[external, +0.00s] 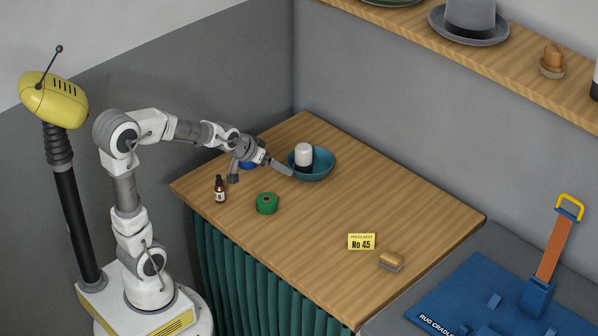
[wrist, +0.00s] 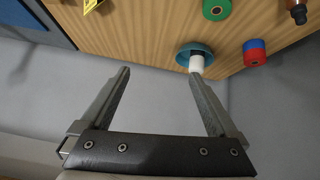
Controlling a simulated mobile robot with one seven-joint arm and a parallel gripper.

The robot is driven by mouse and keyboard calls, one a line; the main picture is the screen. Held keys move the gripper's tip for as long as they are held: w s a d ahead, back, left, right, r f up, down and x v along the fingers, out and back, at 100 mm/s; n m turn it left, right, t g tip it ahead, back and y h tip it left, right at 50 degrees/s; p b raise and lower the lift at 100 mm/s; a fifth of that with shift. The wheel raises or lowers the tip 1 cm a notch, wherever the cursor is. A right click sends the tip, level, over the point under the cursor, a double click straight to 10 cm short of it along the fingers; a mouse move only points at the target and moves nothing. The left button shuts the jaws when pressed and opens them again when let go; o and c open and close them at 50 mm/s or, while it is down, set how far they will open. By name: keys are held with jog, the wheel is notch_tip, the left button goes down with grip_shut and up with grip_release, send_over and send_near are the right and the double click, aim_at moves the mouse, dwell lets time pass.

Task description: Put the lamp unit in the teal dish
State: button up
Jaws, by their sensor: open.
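The lamp unit, a white cylinder with a dark lower part (external: 304,155), stands upright inside the teal dish (external: 326,170) near the back corner of the wooden counter. In the wrist view the white end of the lamp unit (wrist: 196,63) shows against the rim of the teal dish (wrist: 180,54). My gripper (external: 288,171) is just left of the dish in the external view. It is open, and nothing sits between its fingers (wrist: 159,76). The lamp unit is apart from the fingers. I cannot tell whether a finger touches the dish rim.
A green roll (external: 267,204) and a dark dropper bottle (external: 220,190) stand left of the dish. A blue and red roll (wrist: 254,52) is partly hidden behind my gripper externally. A yellow card (external: 361,242) and a brush (external: 391,261) lie to the right. The counter's middle is clear.

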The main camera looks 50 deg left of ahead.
jog(key=s+d+r+m+g, duration=0.1)
jog(key=s+r+g, duration=0.2)
jog(key=s, duration=1.8)
jog(key=shift+s, duration=0.3)
jog(key=shift+d+r, duration=0.1)
jog(key=shift+r, duration=0.05)
notch_tip(320, 180, up, 10)
jog(key=p, duration=0.9)
jog(key=shift+p, duration=0.4)
